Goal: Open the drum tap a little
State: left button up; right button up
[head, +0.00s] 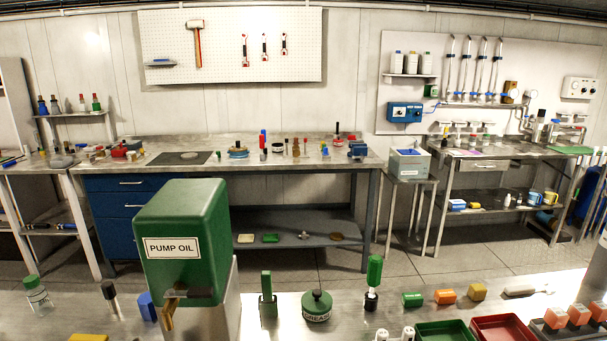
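The green drum (181,232) labelled PUMP OIL stands on a pale metal stand at the front left of the near bench. Its tap (172,306) sits low on the front face, with a brass-coloured spout pointing down. A dark bar, seemingly the tap's lever (197,293), lies roughly level and points to the right. I cannot tell how far the tap is turned, and no oil is seen flowing. Neither of my grippers is in view.
The near bench (245,318) also bears a blue block (147,307) left of the drum, and a green-handled tool (267,300) and a grease pot (317,306) right of it. A green tray (447,331) and a red tray (503,328) lie at front right.

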aim_at(201, 292)
jog(key=k, duration=0.9)
